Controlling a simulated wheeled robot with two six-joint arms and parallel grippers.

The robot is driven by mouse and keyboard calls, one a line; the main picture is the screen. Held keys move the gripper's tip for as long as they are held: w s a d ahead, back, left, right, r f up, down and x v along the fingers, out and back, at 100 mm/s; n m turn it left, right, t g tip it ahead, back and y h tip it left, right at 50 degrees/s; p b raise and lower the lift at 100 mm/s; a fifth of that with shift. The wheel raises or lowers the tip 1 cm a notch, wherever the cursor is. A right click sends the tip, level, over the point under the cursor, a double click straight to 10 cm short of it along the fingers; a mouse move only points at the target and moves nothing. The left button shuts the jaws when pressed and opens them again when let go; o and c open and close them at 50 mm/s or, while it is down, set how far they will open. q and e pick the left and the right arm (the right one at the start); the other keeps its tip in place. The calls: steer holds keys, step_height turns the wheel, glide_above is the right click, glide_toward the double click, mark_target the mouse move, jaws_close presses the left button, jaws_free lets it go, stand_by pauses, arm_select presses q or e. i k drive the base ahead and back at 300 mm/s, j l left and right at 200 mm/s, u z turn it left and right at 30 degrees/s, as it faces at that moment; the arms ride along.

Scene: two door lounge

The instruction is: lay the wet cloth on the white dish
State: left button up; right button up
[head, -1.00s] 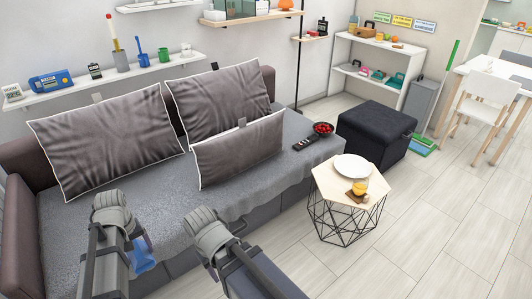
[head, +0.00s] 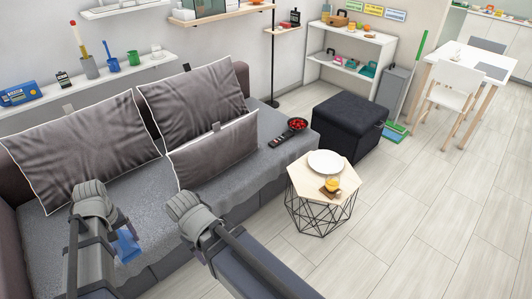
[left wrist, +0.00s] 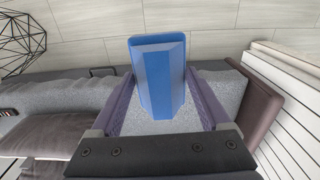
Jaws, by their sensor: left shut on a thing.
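The wet cloth shows as a blue, block-like piece (head: 128,246) beside my left arm in the head view. In the left wrist view the blue cloth (left wrist: 158,72) stands between the two fingers of my left gripper (left wrist: 160,92), which is shut on it. The gripper is at the sofa's front side, left of and apart from the side table. The white dish (head: 325,162) lies flat and empty on the hexagonal wooden side table (head: 302,180). My right arm reaches in at the bottom middle; its gripper fingers do not show.
A glass of orange drink (head: 333,183) stands on the side table just in front of the dish. The grey sofa (head: 238,192) holds cushions, a remote and a red-filled bowl (head: 297,124). A black ottoman (head: 347,130) stands behind the table. Floor to the right is clear.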

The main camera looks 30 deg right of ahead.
mark_target(325, 164)
steer(key=i+l, duration=0.15)
steer(key=l, duration=0.5)
steer(key=i+l, duration=0.15)
steer(key=l, duration=0.55)
steer(key=i+l, duration=0.15)
steer(key=l, duration=0.5)
steer(key=i+l, duration=0.1)
steer(key=l, duration=0.6)
steer(key=i+l, duration=0.15)
steer(key=l, duration=0.5)
steer(key=i+l, duration=0.15)
steer(key=l, duration=0.5)
steer(key=i+l, duration=0.15)
steer(key=l, duration=0.55)
steer(key=i+l, duration=0.15)
steer(key=l, duration=0.5)
